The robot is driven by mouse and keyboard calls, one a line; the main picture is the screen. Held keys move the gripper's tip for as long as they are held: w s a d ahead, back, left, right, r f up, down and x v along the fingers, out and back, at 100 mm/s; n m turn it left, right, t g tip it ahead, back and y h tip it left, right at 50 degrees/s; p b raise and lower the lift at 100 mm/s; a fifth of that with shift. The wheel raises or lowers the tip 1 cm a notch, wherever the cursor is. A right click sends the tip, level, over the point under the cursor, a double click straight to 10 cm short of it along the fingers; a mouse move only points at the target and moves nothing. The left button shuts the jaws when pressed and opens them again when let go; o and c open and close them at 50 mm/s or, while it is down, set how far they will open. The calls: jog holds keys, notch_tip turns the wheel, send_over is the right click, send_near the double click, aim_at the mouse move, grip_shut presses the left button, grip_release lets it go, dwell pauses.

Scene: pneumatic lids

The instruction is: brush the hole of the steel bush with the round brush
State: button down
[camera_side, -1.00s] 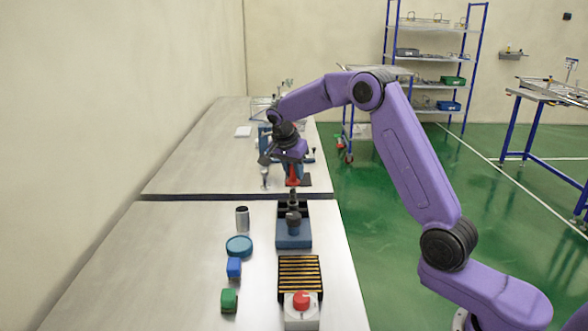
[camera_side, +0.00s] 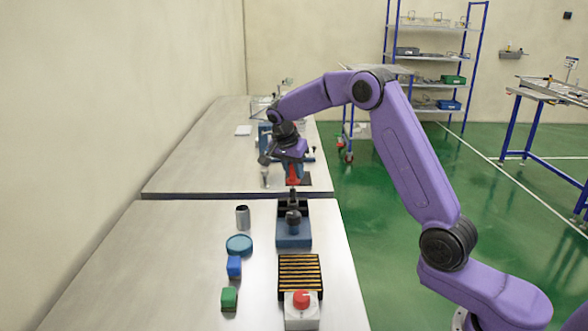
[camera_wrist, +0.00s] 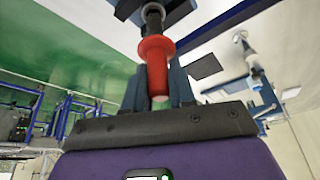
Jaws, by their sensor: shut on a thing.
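My gripper (camera_wrist: 157,92) is shut on the red handle of the round brush (camera_wrist: 155,62). In the side view the red handle (camera_side: 292,174) hangs below my wrist, over the far end of the near bench. In the wrist view a grey ring-like part, probably the steel bush (camera_wrist: 153,17), lies straight beyond the handle, in line with it, next to a dark blue holder. The bristles are not clearly visible. I cannot tell whether they are inside the hole. In the side view a dark upright part (camera_side: 293,196) stands just below the handle.
On the near bench stand a blue block with a dark knob (camera_side: 294,238), a silver cylinder (camera_side: 242,217), a teal round dish (camera_side: 239,245), a blue block (camera_side: 234,266), a green block (camera_side: 229,299), a slotted rack (camera_side: 300,262) and a red button box (camera_side: 301,312). The bench's left side is clear.

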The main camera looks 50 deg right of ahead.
jog(key=shift+f, duration=0.15)
jog(key=shift+f, duration=0.35)
jog(key=shift+f, duration=0.1)
jog(key=shift+f, duration=0.85)
jog(key=shift+r, duration=0.1)
dwell(1.7)
dwell(1.2)
